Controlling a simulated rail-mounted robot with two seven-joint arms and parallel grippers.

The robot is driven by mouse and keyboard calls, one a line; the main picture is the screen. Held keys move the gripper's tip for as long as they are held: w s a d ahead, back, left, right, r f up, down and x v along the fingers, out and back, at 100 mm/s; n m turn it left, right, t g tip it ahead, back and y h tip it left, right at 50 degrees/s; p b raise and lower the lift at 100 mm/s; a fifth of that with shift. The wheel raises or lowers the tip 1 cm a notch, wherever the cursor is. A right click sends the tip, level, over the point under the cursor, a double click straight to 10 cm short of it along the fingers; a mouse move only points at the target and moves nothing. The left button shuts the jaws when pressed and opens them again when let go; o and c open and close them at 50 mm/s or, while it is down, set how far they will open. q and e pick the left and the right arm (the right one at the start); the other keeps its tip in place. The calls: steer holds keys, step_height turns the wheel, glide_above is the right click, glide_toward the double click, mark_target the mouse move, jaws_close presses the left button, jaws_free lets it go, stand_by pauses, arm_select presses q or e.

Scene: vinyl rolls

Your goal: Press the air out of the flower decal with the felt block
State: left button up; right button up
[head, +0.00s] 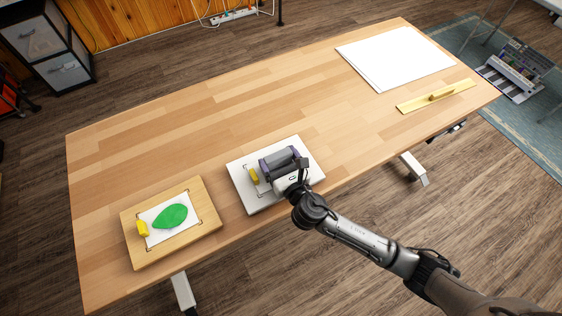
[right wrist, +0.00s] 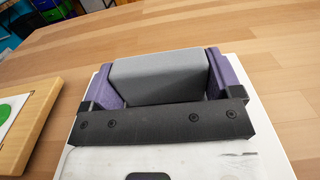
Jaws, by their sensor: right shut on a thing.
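My right gripper (head: 279,164) is over the white board (head: 247,200) near the table's front edge. In the right wrist view its two purple fingers (right wrist: 163,82) are shut on the sides of the grey felt block (right wrist: 158,72). I cannot tell whether the block touches the surface below. A yellow tab (head: 254,175) shows on the white board beside the gripper. No flower decal shows; my gripper and the block cover the middle of that board. My left gripper is not in view.
A wooden board (head: 207,229) at the front left bears a white sheet with a green leaf shape (head: 170,216) and a yellow tab (head: 142,228). White sheets (head: 395,58) and a yellow bar with a handle (head: 436,95) lie at the right. The table's middle is clear.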

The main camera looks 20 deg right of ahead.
steer(key=shift+w, duration=1.05)
steer(key=shift+w+a, duration=0.1)
steer(key=shift+w, duration=0.45)
steer(key=shift+s, duration=0.15)
steer(key=shift+s+p, duration=0.45)
steer(key=shift+s, duration=0.15)
steer(key=shift+s+d+p, duration=0.2)
steer(key=shift+s+p, duration=0.35)
steer(key=shift+s, duration=2.1)
